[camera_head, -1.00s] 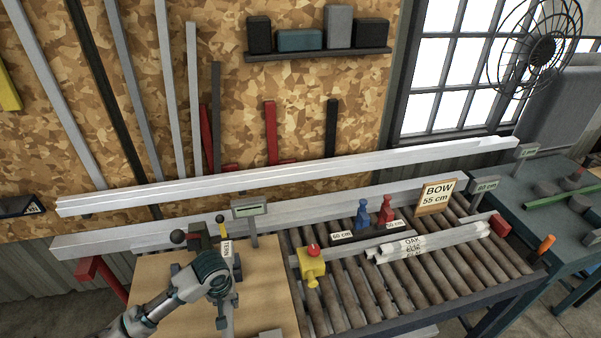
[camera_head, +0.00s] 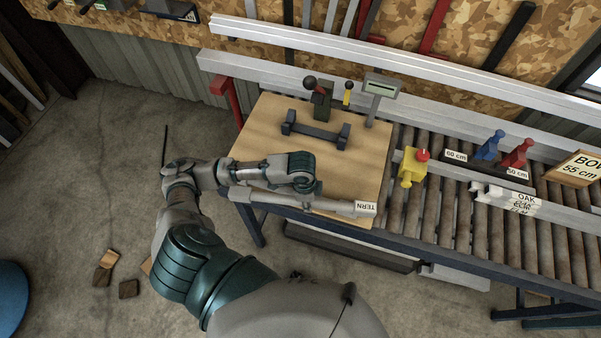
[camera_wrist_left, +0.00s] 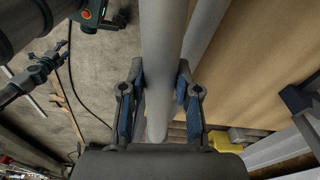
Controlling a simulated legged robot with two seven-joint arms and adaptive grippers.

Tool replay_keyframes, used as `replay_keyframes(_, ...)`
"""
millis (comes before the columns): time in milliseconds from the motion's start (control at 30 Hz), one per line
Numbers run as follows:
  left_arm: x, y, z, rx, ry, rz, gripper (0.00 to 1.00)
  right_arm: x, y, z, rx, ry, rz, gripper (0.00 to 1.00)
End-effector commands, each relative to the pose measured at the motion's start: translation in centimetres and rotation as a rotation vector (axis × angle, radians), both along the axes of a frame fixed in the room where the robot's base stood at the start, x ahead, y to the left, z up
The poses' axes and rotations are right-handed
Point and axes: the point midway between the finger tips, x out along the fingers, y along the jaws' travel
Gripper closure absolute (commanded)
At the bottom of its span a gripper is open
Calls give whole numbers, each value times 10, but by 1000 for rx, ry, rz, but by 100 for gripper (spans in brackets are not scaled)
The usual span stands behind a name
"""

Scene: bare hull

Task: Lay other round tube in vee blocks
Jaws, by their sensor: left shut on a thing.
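The vee blocks (camera_head: 315,131) are a dark pair of uprights joined by a bar on the wooden bench top, with nothing lying in them. A grey round tube (camera_head: 335,206) with a white tag reading TERN at its right end lies along the bench's front edge in the head view. My left gripper (camera_wrist_left: 160,105) is shut on the tube (camera_wrist_left: 165,50), with its blue-padded fingers on both sides. A second grey bar (camera_wrist_left: 205,30) runs beside it in the wrist view; I cannot tell what it is. In the head view my wrist hides the fingers. My right gripper is not in view.
The wooden bench top (camera_head: 265,135) is clear around the vee blocks. A dark clamp-like device (camera_head: 322,100) and a grey display post (camera_head: 378,95) stand behind. A yellow stop block (camera_head: 411,167) sits at right on the roller conveyor (camera_head: 450,210). A long white rail runs behind.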

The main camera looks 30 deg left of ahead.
Motion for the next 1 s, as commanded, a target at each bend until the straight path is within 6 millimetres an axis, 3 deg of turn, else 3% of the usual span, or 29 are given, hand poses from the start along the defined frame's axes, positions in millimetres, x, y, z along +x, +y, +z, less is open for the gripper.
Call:
replay_keyframes(100,-16,-2,-7,-8,-3,-131,100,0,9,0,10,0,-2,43)
replay_keyframes(233,-14,1,-10,-9,-4,-191,100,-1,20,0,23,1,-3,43)
replay_keyframes(700,93,67,-21,-12,-6,-193,100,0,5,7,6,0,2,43)
replay_keyframes(833,110,77,-23,-13,-7,-196,100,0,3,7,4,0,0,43)
replay_keyframes(1000,114,80,-30,-13,-5,-197,100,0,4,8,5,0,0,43)
